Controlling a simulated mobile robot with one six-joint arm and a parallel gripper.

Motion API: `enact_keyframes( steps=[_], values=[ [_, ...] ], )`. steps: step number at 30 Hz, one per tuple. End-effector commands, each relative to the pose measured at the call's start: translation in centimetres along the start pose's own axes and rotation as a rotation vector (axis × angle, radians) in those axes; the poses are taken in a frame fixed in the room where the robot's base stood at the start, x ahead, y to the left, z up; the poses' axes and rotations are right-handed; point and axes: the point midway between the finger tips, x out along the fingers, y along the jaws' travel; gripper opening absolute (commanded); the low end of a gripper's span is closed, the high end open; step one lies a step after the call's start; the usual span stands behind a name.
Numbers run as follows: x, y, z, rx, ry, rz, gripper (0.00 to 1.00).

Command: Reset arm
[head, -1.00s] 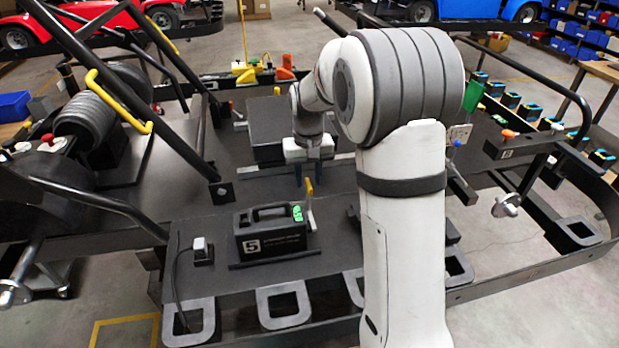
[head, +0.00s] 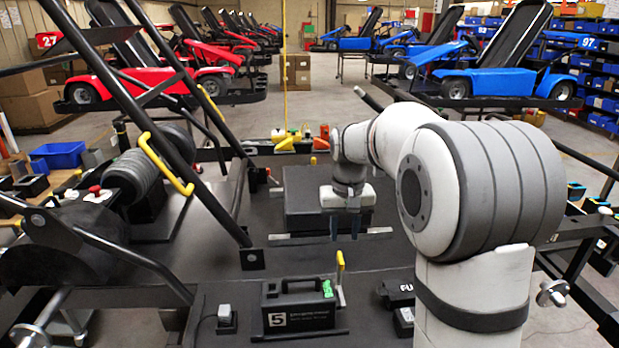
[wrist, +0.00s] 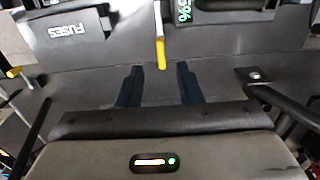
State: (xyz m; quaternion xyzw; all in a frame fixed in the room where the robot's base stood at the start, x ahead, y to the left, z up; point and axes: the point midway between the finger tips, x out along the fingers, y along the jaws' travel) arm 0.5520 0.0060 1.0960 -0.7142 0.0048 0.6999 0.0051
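My gripper (head: 345,224) points down over the dark kart floor, in front of a dark box (head: 300,200). In the wrist view its two dark fingers (wrist: 160,86) are apart with nothing between them. A yellow-tipped lever (head: 340,270) stands below it, beside a black battery case marked 5 (head: 298,306) with a green display. In the wrist view the yellow tip (wrist: 161,54) lies beyond the fingers, apart from them. The battery's green display (wrist: 184,12) shows at the top edge there.
A black box marked FUSES (wrist: 75,35) lies left in the wrist view. Black frame tubes with a yellow handle (head: 165,163) rise on the left. Red and blue karts (head: 490,70) stand in the background. Open air surrounds my gripper above the floor plate.

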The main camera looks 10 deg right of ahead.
Motion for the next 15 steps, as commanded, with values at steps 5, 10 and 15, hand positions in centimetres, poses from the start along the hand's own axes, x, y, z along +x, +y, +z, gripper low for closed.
enact_keyframes(
  steps=[5, 10, 15],
  values=[
    [-1.9, 0.3, 5.7, -0.003, 0.055, -0.001, 0.33],
    [-2.4, 0.6, 11.7, -0.005, 0.108, -0.001, 0.33],
    [-1.8, 0.8, 17.4, -0.008, 0.161, 0.000, 0.33]
  ],
)
